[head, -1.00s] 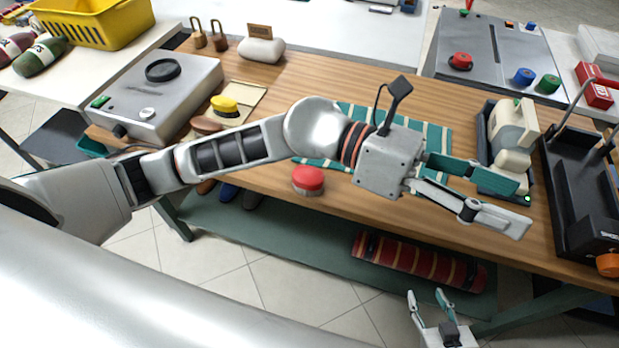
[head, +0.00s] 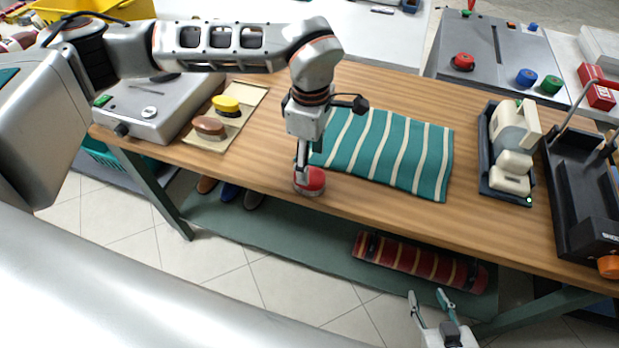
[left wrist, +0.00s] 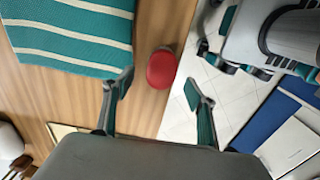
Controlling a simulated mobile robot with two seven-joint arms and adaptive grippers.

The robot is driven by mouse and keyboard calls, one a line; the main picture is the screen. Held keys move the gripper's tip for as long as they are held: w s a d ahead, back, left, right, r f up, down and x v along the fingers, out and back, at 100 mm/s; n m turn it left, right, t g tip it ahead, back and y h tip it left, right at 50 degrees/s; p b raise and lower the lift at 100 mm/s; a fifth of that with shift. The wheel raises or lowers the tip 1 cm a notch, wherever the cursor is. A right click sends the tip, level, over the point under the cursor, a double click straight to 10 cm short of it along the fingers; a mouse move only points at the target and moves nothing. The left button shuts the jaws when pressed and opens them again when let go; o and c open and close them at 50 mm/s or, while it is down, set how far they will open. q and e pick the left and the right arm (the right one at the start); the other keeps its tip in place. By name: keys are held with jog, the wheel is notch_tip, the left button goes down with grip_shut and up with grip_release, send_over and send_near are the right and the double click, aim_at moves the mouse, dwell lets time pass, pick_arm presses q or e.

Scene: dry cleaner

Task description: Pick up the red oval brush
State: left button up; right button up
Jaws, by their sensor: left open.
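The red oval brush (head: 312,182) lies on the wooden table near its front edge, red side up with a pale base. It also shows in the left wrist view (left wrist: 161,68), beyond and between the spread fingers. My left gripper (head: 301,172) points down over the brush in the head view, and its fingers partly cover the brush's left side. In the left wrist view my left gripper (left wrist: 158,88) is open, with nothing between its fingertips. My right gripper (head: 428,297) is at the bottom of the head view, below the table edge, open and empty.
A teal striped cloth (head: 385,148) lies right of the brush. A yellow brush (head: 227,104) and a brown brush (head: 209,126) lie on a beige mat (head: 246,105) at left. A cream machine (head: 514,135) stands at right. The table front is clear between cloth and edge.

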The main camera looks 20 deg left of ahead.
pick_arm(q)
jog(key=f, duration=0.5)
jog(key=shift+s+f, duration=0.1)
jog(key=shift+s, duration=0.1)
jog(key=c, duration=1.2)
